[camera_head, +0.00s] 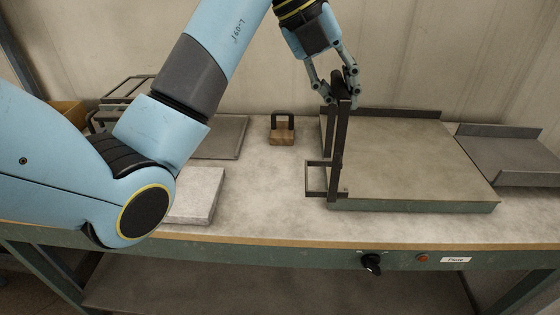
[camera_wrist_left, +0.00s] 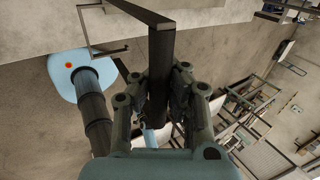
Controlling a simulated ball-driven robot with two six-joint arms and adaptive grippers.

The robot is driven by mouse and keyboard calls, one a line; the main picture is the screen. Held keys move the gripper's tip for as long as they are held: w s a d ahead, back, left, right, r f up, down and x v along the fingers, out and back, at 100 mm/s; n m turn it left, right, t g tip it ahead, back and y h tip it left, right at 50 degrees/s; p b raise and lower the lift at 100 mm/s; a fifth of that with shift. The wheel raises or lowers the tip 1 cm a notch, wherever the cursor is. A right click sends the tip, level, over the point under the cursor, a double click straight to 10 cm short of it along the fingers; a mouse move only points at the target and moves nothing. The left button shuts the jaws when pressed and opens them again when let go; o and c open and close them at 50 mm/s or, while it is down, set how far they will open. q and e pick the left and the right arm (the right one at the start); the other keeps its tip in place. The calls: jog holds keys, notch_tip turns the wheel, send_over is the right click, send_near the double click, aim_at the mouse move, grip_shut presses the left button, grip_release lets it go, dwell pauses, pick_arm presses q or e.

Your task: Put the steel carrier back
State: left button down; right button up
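The steel carrier (camera_head: 339,150) is a dark upright bar frame with a small rectangular bracket at its lower left. It stands upright at the left edge of the green-sided plate (camera_head: 420,150); I cannot tell whether its foot touches the plate or hangs just above. My left gripper (camera_head: 338,90) comes from above with its fingers on both sides of the carrier's top. In the left wrist view the fingers (camera_wrist_left: 160,105) close around the carrier's dark bar (camera_wrist_left: 160,70). My right gripper is not in view.
A wooden block with a dark handle (camera_head: 282,134) stands at the bench's back middle. A pale slab (camera_head: 194,196) lies at left front, partly behind my arm. A metal tray (camera_head: 515,160) is at right; a dark frame (camera_head: 128,88) is at back left. The bench front has a knob (camera_head: 371,263).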

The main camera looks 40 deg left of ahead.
pick_arm(q)
jog(key=s+a+f+p, duration=0.1)
jog(key=a+f+p, duration=0.2)
jog(key=a+f, duration=0.7)
jog(key=shift+a, duration=0.2)
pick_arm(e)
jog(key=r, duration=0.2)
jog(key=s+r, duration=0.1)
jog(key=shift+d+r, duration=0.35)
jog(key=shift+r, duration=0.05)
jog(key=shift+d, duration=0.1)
pick_arm(q)
jog(key=shift+f, duration=0.2)
jog(key=c, duration=1.5)
grip_release()
jog(key=shift+o, duration=0.2)
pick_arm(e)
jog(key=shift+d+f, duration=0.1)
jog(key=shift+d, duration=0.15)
